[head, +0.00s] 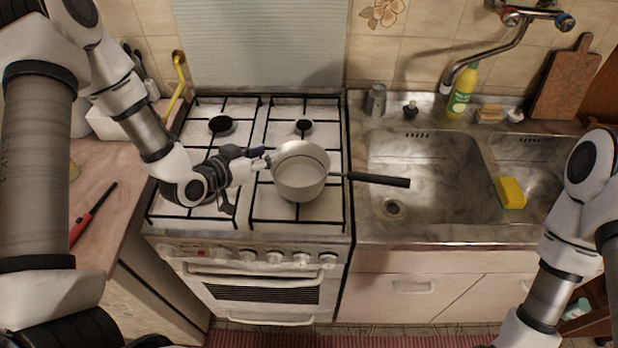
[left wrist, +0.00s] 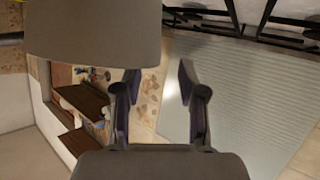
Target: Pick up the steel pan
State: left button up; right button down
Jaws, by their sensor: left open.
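The steel pan (head: 300,186) stands upright on the right front part of the gas hob, its dark handle (head: 380,180) pointing right toward the sink. My left gripper (head: 264,158) is at the left side of the pan, close to its rim. Contact cannot be told. In the left wrist view my left gripper (left wrist: 158,78) has its fingers apart with nothing seen between them. A large grey curved surface at the upper left there appears to be the pan (left wrist: 92,35). My right gripper is out of view; only part of that arm shows.
The white hob (head: 208,205) has black grates. A steel sink (head: 430,175) lies to the right, with a yellow sponge (head: 511,193), a yellow bottle (head: 462,92) and a cutting board (head: 566,78). A red-and-black lighter (head: 92,212) lies on the left counter.

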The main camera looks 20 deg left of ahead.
aim_at(285, 149)
pick_arm(q)
jog(key=w, duration=0.1)
jog(key=w+d+f+p, duration=0.1)
jog(key=w+d, duration=0.1)
jog(key=shift+d+f+p, duration=0.15)
jog(key=shift+f+p, duration=0.1)
jog(key=shift+p, duration=0.05)
jog(key=shift+w+d+f, duration=0.2)
jog(key=shift+w+f, duration=0.15)
jog(key=shift+w, duration=0.1)
jog(key=shift+a, duration=0.1)
jog(key=shift+c, duration=0.3)
jog(key=c, duration=0.5)
jog(key=shift+s+r, duration=0.1)
jog(key=shift+s, duration=0.05)
grip_shut()
